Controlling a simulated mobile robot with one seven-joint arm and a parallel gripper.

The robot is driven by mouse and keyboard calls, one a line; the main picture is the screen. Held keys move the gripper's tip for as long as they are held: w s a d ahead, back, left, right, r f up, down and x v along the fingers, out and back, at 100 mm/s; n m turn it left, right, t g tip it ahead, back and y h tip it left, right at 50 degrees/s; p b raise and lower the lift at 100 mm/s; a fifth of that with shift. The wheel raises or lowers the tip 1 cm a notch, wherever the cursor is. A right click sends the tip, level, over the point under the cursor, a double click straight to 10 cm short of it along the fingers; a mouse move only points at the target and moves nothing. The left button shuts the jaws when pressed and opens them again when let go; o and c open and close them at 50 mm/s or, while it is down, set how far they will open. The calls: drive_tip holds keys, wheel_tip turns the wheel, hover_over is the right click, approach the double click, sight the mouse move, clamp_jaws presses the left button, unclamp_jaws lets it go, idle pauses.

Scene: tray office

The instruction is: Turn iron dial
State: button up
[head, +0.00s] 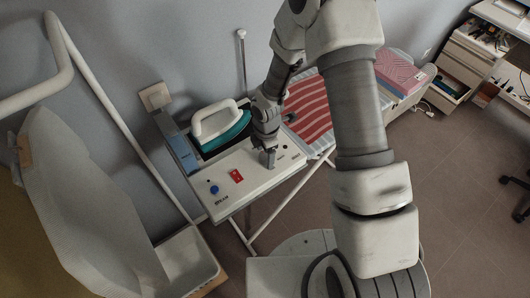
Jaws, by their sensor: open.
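The white ironing station (255,190) stands on the ironing board's left end, its control panel facing up. On the panel are a round blue knob (214,189) and a red switch (236,175). Small dark marks lie on the panel's right part, too small to make out. My gripper (268,161) points down at the panel, right of the red switch. It is open; whether it touches the panel or has a dial between its fingers cannot be told. The gripper hides the panel under it. The iron (220,125), teal and white, rests behind the panel.
A red striped cloth (308,108) covers the board to the right. A pink box (398,72) lies further right. A white sloped chair-like thing (85,185) stands at the left. Open drawers (440,83) are at the upper right. The floor at right is mostly clear.

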clamp_jaws()
drive_tip(key=shift+f, duration=0.1)
idle(0.4)
